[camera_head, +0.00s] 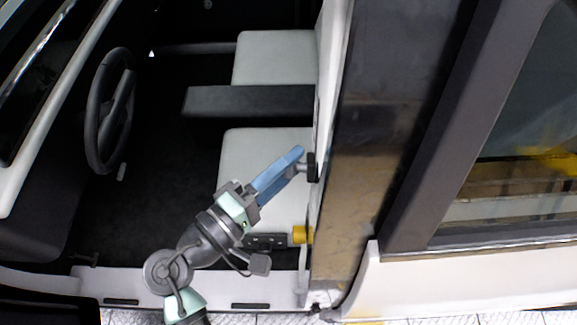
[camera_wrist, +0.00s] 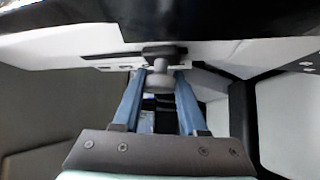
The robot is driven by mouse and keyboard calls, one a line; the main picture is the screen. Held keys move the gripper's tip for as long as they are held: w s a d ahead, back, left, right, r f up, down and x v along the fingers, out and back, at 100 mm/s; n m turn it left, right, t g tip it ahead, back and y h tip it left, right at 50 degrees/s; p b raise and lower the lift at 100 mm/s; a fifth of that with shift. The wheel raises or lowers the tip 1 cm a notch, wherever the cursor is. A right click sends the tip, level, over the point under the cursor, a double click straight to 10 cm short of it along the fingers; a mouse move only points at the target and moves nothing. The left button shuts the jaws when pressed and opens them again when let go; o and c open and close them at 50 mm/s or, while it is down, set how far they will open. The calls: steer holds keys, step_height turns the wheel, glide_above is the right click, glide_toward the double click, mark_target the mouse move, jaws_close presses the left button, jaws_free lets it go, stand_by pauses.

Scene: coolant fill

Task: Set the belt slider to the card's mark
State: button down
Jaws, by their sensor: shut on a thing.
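The belt slider (camera_head: 312,167) is a dark block on the inner side of the pale door pillar, to the right of the seats. In the wrist view the slider (camera_wrist: 158,76) shows as a rounded grey knob with a black block behind it, on a pale strip with slots. My gripper (camera_head: 299,160) reaches up and right to it with its blue fingers. In the wrist view my gripper (camera_wrist: 159,82) has one finger on each side of the grey knob and is shut on it. I cannot make out the card or its mark in either view.
A steering wheel (camera_head: 109,110) is at the left. Pale seats (camera_head: 275,58) and a dark armrest (camera_head: 248,101) lie beside the pillar (camera_head: 331,80). A yellow part (camera_head: 302,234) sits low on the pillar. The dark floor between wheel and seats is clear.

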steer(key=r, duration=0.1)
steer(key=r+p, duration=0.1)
steer(key=shift+w+r, duration=0.35)
steer(key=shift+w, duration=0.05)
steer(key=shift+f, duration=0.1)
steer(key=shift+c, duration=2.3)
jaws_free()
steer(key=shift+a, duration=0.1)
